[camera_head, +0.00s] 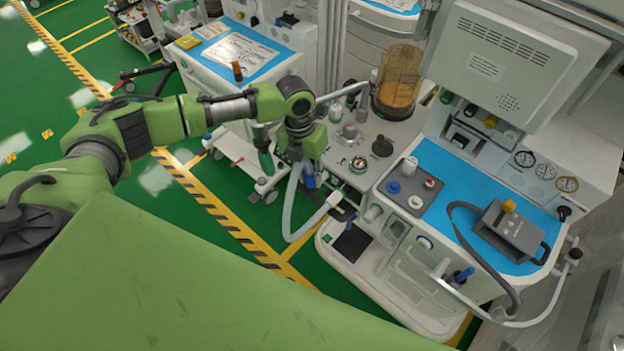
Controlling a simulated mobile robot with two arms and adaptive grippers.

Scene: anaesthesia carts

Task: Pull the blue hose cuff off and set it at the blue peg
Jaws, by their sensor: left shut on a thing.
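My left gripper (308,171) points down beside the anaesthesia machine and is shut on the blue hose cuff (310,182). Only a small blue part of the cuff shows; my gripper hides the rest. A pale grey hose (290,215) hangs in a loop below my gripper and rises to a white end piece (334,198) at the machine. I cannot tell whether the cuff still touches a port. A blue peg-like piece (464,274) sticks out at the front rail on the right, well away from my left gripper. My right gripper is out of view.
The machine's blue worktop (450,180) carries a grey device (510,232) with a dark hose looping over the front. A clear canister (398,75) stands behind the valve block. A white cart (240,50) is behind my arm. Green floor is open at left.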

